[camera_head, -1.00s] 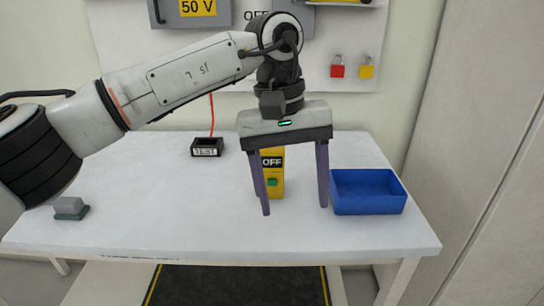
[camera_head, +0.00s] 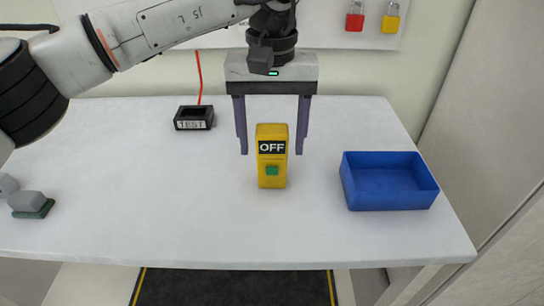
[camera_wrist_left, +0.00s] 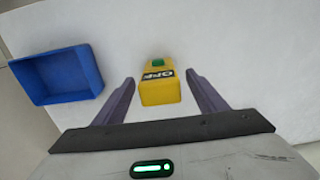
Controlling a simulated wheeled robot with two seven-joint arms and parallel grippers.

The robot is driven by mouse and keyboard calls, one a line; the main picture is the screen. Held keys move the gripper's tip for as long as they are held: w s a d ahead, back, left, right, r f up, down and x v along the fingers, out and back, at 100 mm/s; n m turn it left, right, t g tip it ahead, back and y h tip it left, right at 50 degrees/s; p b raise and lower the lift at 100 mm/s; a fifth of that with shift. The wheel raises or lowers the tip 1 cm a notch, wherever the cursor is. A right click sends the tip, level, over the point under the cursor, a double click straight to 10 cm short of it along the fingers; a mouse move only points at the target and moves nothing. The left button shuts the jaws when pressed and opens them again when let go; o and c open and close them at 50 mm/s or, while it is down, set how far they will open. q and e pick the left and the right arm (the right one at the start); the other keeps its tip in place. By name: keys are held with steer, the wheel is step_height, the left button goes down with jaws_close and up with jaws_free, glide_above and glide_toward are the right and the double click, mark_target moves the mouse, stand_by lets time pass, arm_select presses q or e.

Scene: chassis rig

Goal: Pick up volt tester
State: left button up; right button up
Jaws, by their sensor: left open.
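The volt tester (camera_head: 272,179) is a yellow block with a black OFF label and a green button. It stands on the white table near the middle. My left gripper (camera_head: 272,153) is open, with its two purple fingers pointing down, one to each side of the tester in the head view. In the left wrist view, the tester (camera_wrist_left: 160,93) sits between the open fingertips (camera_wrist_left: 160,82), with a gap on both sides. The fingers do not touch it. My right gripper is not in view.
A blue bin (camera_head: 390,197) stands on the table at the right. A black TEST holder (camera_head: 194,118) with a red cord is at the back left. A grey and green object (camera_head: 31,204) lies at the left edge. Red (camera_head: 355,20) and yellow (camera_head: 390,21) padlocks hang on the wall board.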

mark_target(272, 156)
arm_select(q)
step_height(272, 156, down, 5)
steer(key=shift+w+r, duration=0.1)
steer(key=shift+w, duration=0.05)
steer(key=shift+c, duration=0.5)
steer(key=shift+r, duration=0.1)
steer(key=c, duration=1.1)
steer(key=shift+c, duration=0.2)
step_height(272, 156, up, 10)
steer(key=shift+r+p, duration=0.1)
steer(key=shift+p, duration=0.2)
steer(key=shift+f, duration=0.2)
